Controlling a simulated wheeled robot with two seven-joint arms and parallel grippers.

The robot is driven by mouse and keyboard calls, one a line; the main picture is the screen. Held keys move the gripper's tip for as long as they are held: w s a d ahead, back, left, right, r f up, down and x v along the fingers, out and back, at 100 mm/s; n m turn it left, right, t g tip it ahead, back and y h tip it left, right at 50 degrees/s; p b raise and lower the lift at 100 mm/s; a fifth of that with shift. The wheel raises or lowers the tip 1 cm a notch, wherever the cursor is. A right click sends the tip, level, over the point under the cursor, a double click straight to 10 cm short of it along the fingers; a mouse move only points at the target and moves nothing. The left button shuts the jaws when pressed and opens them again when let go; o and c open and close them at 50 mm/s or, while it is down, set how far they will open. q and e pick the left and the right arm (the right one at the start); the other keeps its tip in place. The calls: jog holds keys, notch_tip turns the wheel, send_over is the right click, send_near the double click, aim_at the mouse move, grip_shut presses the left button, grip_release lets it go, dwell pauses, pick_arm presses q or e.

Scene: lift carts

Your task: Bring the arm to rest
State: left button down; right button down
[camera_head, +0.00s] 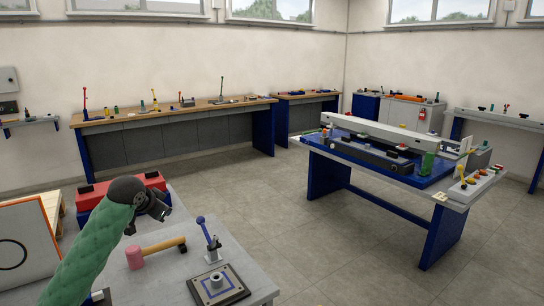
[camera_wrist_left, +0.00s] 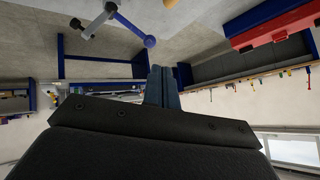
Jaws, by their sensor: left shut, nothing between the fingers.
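My left arm, in a green sleeve, comes in from the lower left of the head view. Its black wrist is bent and the left gripper (camera_head: 161,209) hangs above the near grey table (camera_head: 215,257). In the left wrist view, the two blue-grey fingers (camera_wrist_left: 163,84) are together with nothing between them. A pink-headed mallet (camera_head: 150,252) with a wooden handle lies on the table near the gripper, apart from it. My right gripper is in neither view.
A blue-handled lever tool (camera_head: 208,235) stands on the near table, close to a square plate fixture (camera_head: 218,285). A red toolbox (camera_head: 117,187) sits behind my wrist. A blue workbench (camera_head: 338,181) stands at right, with open floor (camera_head: 290,220) between.

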pick_arm(q)
jog(key=s+d+f+n+g, duration=0.1)
jog(key=s+d+f, duration=0.4)
jog(key=s+f, duration=0.7)
jog(key=s+d+f+n+g, duration=0.2)
jog(key=s+d+f+g, duration=0.2)
jog(key=s+f, duration=0.8)
jog(key=s+d+f+n+g, duration=0.2)
jog(key=s+d+f, duration=0.6)
jog(key=s, duration=2.1)
notch_tip(320, 180, down, 5)
jog(key=shift+s+f, duration=0.1)
jog(key=shift+s, duration=0.15)
